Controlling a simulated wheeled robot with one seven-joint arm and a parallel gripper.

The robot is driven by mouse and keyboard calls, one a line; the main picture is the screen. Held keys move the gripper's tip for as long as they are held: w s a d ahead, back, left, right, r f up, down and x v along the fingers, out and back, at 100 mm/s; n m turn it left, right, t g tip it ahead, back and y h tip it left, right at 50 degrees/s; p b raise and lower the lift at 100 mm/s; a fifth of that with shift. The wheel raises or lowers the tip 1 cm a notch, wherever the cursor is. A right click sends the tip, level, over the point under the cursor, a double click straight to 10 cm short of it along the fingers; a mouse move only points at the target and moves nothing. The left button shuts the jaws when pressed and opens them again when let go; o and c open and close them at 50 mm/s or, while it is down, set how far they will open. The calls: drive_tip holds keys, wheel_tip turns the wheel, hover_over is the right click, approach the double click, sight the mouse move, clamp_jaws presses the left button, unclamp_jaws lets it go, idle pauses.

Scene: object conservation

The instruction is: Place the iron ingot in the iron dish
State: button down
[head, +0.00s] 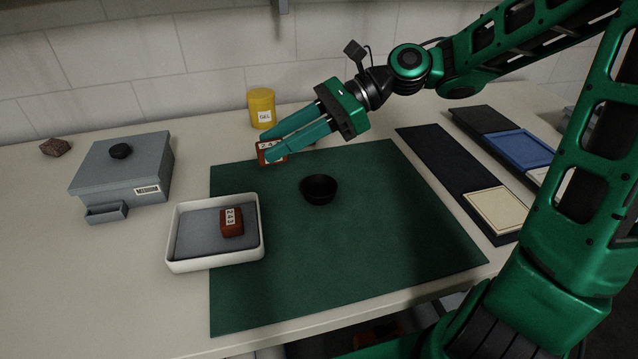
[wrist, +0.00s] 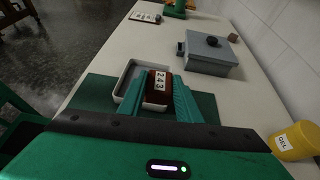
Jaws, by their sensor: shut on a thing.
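My gripper (head: 272,146) is shut on a reddish-brown ingot (head: 267,154) with a white number label, held in the air above the far left part of the green mat. The held ingot also shows between the fingers in the wrist view (wrist: 152,96). A similar reddish ingot (head: 237,229) with a number label lies in a white-rimmed tray (head: 188,264) with a grey lining, lower left of my gripper. A small dark round dish (head: 319,185) stands on the mat, right of and nearer than my gripper; it looks empty. I cannot tell the ingots' metal.
A green mat (head: 350,262) covers the middle of the table. A grey box (head: 115,164) with a dark knob stands at left, a brown lump (head: 55,147) beyond it. A yellow jar (head: 262,108) stands behind my gripper. Dark panels and a blue tray (head: 518,148) lie at right.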

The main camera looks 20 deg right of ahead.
drive_tip(key=s+r, duration=0.2)
drive_tip(key=s, duration=0.2)
hover_over(327, 191)
drive_tip(key=shift+m, duration=0.3)
drive_tip(key=shift+a+f, duration=0.1)
drive_tip(key=shift+f, duration=5.55)
drive_tip(key=shift+f, duration=0.6)
drive_tip(key=c, duration=1.3)
unclamp_jaws()
drive_tip(key=shift+r, duration=0.15)
